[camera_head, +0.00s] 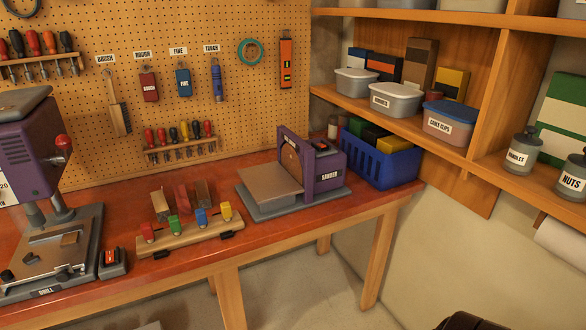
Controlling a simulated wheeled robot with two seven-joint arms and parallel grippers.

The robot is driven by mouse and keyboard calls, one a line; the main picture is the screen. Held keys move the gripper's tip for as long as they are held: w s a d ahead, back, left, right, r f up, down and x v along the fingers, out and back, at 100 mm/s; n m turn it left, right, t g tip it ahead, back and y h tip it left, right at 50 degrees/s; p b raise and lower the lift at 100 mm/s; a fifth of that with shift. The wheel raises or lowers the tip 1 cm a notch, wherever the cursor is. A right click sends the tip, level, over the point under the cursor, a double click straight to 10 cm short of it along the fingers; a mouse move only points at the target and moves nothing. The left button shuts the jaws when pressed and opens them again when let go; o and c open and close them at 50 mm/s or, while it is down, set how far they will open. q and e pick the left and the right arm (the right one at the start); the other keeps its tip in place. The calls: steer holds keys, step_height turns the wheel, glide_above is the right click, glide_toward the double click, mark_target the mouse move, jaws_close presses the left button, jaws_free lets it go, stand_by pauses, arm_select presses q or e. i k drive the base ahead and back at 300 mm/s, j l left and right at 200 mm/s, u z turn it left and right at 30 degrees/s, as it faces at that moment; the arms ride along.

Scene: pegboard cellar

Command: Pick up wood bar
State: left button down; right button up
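A long pale wooden bar (190,240) lies on the red-brown workbench (110,278) near its front edge. Red, green, blue and yellow blocks stand in a row along it, and small dark pieces show at its front side. Behind it several short wood pieces lean or lie close together: a light one (160,205), a reddish one (181,199) and a brown one (203,194). I cannot tell which of these is the wood bar meant. Neither of my grippers shows in the head view.
A drill press (40,170) and a small switch box (112,262) stand left of the bar. A purple sander (322,165) and a blue crate (382,160) stand to the right. A pegboard (210,30) rises behind. A dark rounded object (465,321) shows at the bottom edge.

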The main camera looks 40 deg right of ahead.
mark_target(203, 190)
steer(key=i+j+z, duration=0.15)
steer(key=i, duration=0.7)
